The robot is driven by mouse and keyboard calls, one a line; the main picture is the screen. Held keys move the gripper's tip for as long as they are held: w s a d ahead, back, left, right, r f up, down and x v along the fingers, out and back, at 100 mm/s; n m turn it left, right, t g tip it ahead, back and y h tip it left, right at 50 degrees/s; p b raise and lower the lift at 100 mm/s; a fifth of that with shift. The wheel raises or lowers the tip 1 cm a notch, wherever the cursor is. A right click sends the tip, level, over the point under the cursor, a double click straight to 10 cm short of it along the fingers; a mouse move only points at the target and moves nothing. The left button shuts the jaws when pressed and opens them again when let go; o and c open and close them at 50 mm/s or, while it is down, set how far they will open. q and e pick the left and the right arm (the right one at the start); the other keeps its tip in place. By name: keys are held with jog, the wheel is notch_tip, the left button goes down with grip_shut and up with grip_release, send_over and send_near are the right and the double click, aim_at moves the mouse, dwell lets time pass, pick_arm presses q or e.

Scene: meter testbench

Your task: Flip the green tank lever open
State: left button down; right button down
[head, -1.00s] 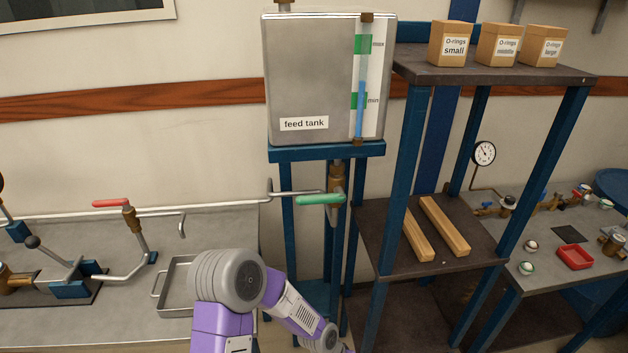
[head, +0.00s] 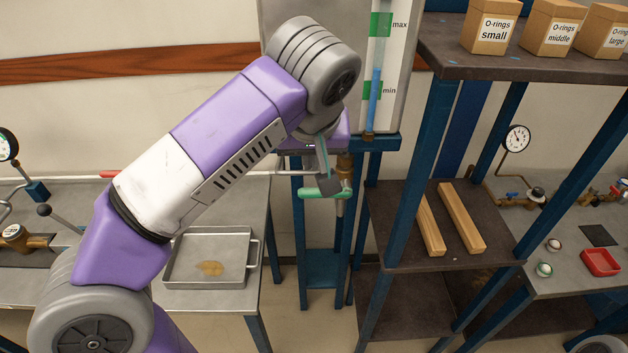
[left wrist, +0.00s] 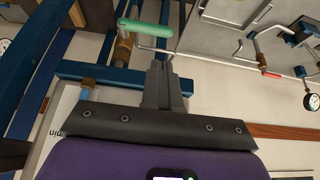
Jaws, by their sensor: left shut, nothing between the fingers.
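The green tank lever (head: 312,193) is on the brass valve (head: 344,165) under the feed tank (head: 340,10). It points left and lies about level. In the left wrist view the lever (left wrist: 146,28) runs across, just beyond my fingertips. My left gripper (head: 329,186) is at the lever, in front of its right half and hiding part of it. In the left wrist view its fingers (left wrist: 160,62) are together with nothing between them. I cannot tell whether they touch the lever. My right gripper is not in view.
A metal tray (head: 180,272) with a yellowish patch sits on the left bench. The shelf (head: 385,232) with two wooden bars (head: 460,217) stands close right of the valve. Boxes (head: 490,28) stand on its top. A blue tank stand (head: 299,245) is below the lever.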

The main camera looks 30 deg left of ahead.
pick_arm(q)
jog(key=b, duration=0.3)
send_near(312, 192)
jog(key=x, duration=0.7)
jog(key=shift+a, duration=0.1)
